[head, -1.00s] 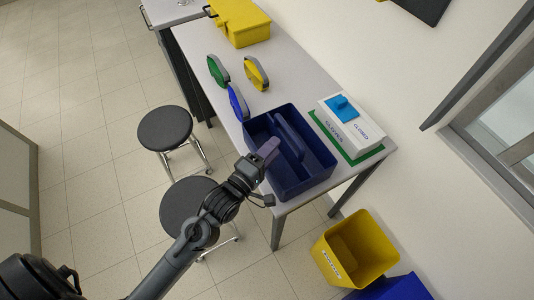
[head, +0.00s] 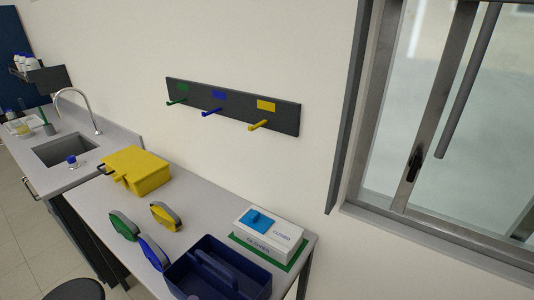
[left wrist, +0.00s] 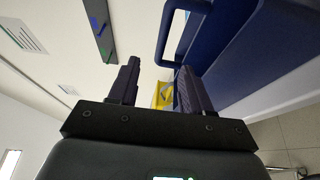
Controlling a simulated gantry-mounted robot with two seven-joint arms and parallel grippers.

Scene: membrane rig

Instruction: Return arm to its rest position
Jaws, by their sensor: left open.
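My left gripper (left wrist: 159,68) is open in the left wrist view, with its two dark fingers apart and nothing between them. The dark blue tote (left wrist: 237,55) with its handle fills the right side of that view, beside and beyond the right finger; whether they touch I cannot tell. In the head view the blue tote (head: 262,284) stands at the front end of the bench, cut by the lower edge. My left arm is almost wholly out of the head view. My right gripper is in neither view.
On the bench are a yellow case (head: 146,178), green (head: 123,227), yellow (head: 165,216) and blue (head: 152,252) rounded tools, and a white glove box (head: 268,234) on a green mat. A dark peg rail (head: 232,106) hangs on the wall. A sink (head: 65,150) lies at far left.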

